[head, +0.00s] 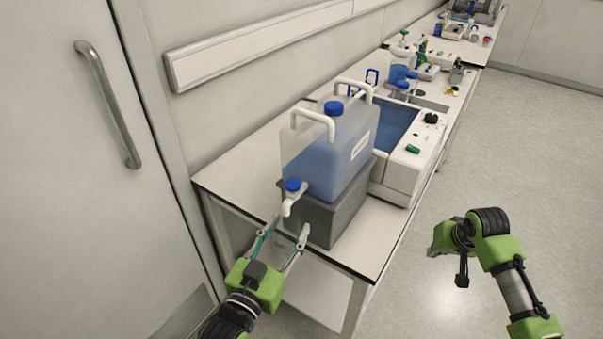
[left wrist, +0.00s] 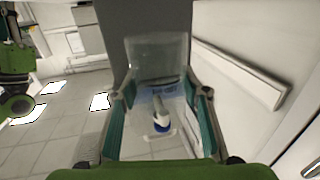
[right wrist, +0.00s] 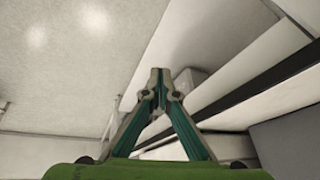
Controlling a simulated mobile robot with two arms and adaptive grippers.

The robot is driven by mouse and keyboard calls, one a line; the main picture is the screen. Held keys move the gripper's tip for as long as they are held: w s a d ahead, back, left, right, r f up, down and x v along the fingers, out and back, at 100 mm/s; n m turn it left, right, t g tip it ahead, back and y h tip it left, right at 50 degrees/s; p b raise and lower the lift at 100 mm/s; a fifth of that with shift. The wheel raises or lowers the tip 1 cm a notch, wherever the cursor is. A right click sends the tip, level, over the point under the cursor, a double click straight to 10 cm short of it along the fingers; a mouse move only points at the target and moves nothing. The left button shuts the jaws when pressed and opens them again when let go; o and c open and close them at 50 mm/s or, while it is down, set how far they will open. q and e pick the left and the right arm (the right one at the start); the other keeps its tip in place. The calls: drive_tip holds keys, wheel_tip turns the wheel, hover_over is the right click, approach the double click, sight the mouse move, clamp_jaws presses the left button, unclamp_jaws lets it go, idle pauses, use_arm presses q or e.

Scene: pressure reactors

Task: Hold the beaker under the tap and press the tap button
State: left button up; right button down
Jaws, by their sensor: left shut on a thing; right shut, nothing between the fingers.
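A large translucent carboy (head: 320,155) of blue liquid stands on a grey block (head: 335,215) at the near end of the bench. Its white tap (head: 287,207) has a blue button (head: 293,185) on top. My left gripper (head: 283,232) is just below the tap, shut on a clear beaker (left wrist: 155,55). The beaker is barely visible in the head view. The white and blue tap (left wrist: 161,110) shows between the fingers in the left wrist view; whether the spout is over the opening is unclear. My right gripper (right wrist: 160,75) is shut and empty, off to the right of the bench.
The white bench (head: 240,180) runs to the back right, with a basin of blue water (head: 395,130) behind the carboy. Small labware stands farther along. A door with a metal handle (head: 108,105) is at left. The floor (head: 520,160) at right is open.

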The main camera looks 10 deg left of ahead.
drive_tip(key=a+r+n+y, duration=0.1)
drive_tip(key=a+r, duration=0.2)
drive_tip(key=r, duration=0.8)
drive_tip(key=a+r+n, duration=0.2)
drive_tip(key=a+r, duration=0.2)
drive_tip(key=r, duration=0.8)
drive_tip(key=s+a+r+n+y, duration=0.3)
drive_tip(key=s+a+r+n, duration=0.2)
drive_tip(key=a+r, duration=0.3)
drive_tip(key=s+a+r+n+g+y, duration=0.1)
drive_tip(key=s+a+r+n+y, duration=0.2)
drive_tip(key=s+a+r+n, duration=0.2)
drive_tip(key=s+a+r, duration=0.3)
drive_tip(key=a+r, duration=0.1)
drive_tip(key=a, duration=0.3)
drive_tip(key=shift+n+g, duration=0.3)
drive_tip(key=shift+n, duration=0.1)
drive_tip(key=shift+a, duration=0.1)
hover_over(289, 181)
drive_tip(key=s+d, duration=0.1)
drive_tip(key=d, duration=0.1)
drive_tip(key=f, duration=0.7)
drive_tip(key=shift+d+f, duration=0.1)
drive_tip(key=shift+d, duration=0.1)
drive_tip(key=shift+d+f, duration=0.2)
drive_tip(key=shift+f, duration=1.7)
